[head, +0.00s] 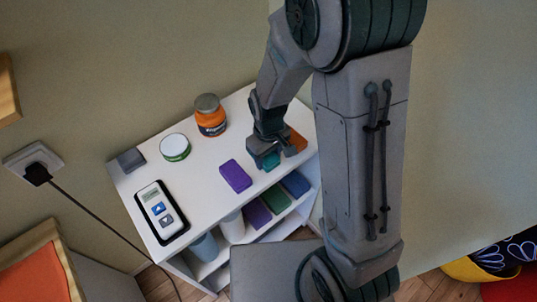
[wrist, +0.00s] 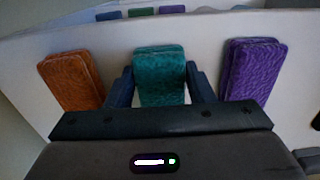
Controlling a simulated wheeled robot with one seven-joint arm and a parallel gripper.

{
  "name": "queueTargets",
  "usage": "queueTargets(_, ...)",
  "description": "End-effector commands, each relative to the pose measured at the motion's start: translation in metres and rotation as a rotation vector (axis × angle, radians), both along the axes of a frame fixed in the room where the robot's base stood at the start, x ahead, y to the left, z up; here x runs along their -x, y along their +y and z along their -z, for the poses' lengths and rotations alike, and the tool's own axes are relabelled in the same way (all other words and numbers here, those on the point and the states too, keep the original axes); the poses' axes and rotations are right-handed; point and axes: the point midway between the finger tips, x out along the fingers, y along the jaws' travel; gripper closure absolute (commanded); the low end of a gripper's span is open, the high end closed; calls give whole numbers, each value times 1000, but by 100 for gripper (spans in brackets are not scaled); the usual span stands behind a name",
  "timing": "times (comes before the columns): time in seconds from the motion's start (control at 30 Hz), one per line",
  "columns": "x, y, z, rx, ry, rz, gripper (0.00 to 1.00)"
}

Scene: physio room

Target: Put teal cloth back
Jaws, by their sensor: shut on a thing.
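The teal cloth (wrist: 160,75) is a folded block on the white shelf top, between the two fingers of my gripper (wrist: 160,88) in the wrist view. My gripper is shut on it. In the head view my gripper (head: 266,158) is low over the right part of the shelf top, and a bit of the teal cloth (head: 271,161) shows beside it. An orange cloth (wrist: 72,80) lies left of the teal one in the wrist view, and a purple cloth (wrist: 252,72) lies right of it. I cannot tell whether the teal cloth touches the surface.
On the lower shelf are a purple cloth (head: 256,213), a green one (head: 275,200) and a blue one (head: 295,184).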

Motion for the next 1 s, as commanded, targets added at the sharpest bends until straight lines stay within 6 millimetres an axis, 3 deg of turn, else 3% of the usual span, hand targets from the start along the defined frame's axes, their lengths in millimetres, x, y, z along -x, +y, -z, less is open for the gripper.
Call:
queueTargets(0.1,0,0,4,0,0,0,77)
queueTargets(0.13,0,0,4,0,0,0,49)
queueTargets(0.2,0,0,3,0,0,0,30)
queueTargets(0.63,0,0,-4,-1,-2,0,30)
queueTargets(1.0,-1,0,-69,-2,-6,0,30)
